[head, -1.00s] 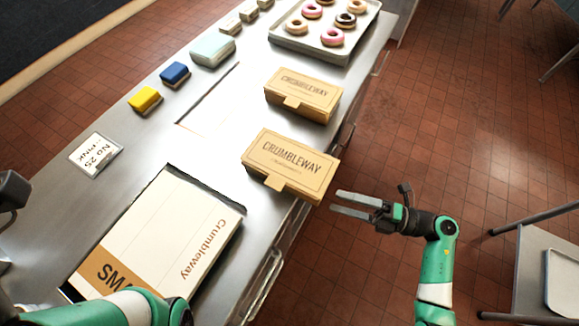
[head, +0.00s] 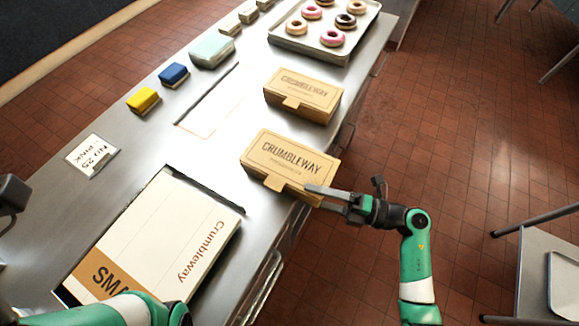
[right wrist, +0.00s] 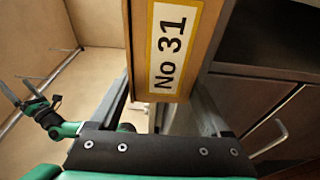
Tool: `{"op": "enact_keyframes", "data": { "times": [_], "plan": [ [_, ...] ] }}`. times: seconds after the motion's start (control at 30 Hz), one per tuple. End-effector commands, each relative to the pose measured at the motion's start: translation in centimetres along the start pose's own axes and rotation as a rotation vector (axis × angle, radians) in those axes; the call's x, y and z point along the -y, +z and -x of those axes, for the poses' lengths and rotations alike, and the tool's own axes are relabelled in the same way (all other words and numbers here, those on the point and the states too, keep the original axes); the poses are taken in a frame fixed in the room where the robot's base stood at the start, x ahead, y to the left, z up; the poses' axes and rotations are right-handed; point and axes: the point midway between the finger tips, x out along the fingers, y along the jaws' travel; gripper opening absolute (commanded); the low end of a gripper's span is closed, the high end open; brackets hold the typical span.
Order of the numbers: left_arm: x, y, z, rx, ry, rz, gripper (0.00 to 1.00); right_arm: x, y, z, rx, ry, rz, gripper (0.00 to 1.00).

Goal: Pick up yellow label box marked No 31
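The box whose end bears the yellow-bordered "No 31" label (right wrist: 172,47) fills the upper middle of the right wrist view. In the head view, the nearer tan Crumbleway box (head: 289,160) sits at the counter's right edge, and its label is hidden there. My right gripper (head: 312,195) is at this box's near right corner. In the right wrist view its fingers (right wrist: 162,95) are spread to either side of the labelled end; contact is unclear. My left gripper (right wrist: 22,92) shows apart from the box in the right wrist view, fingers spread and empty.
A second tan box (head: 303,96) stands behind the nearer one. A white and brown Crumbleway box (head: 160,235) lies at front left.

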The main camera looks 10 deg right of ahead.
Motion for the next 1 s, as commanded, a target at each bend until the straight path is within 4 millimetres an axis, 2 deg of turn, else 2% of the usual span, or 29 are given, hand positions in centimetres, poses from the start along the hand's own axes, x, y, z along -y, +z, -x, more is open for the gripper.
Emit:
{"op": "enact_keyframes", "data": {
  "times": [0.03,0.07,0.3,0.77,0.87,1.0],
  "plan": [
    [0.0,0.0,0.0,0.0,0.0,0.0,1.0,0.0,0.0,0.0,0.0,0.0,0.0,0.69],
    [0.0,0.0,0.0,0.0,0.0,0.0,1.0,0.0,0.0,0.0,0.0,0.0,0.0,0.64],
    [0.0,0.0,0.0,0.0,0.0,0.0,1.0,0.0,0.0,0.0,0.0,0.0,0.0,0.21],
    [0.0,-0.2,-0.2,0.0,0.0,0.0,1.0,-0.6,0.0,0.0,0.0,0.001,0.002,0.2],
    [0.0,-0.6,-0.7,0.0,0.0,0.0,1.0,-1.7,0.0,0.0,-0.001,0.001,0.003,0.2],
    [0.0,-1.7,-1.8,0.0,0.0,0.0,1.0,-4.4,-0.4,0.4,0.0,0.002,0.004,0.2]
  ]
}}
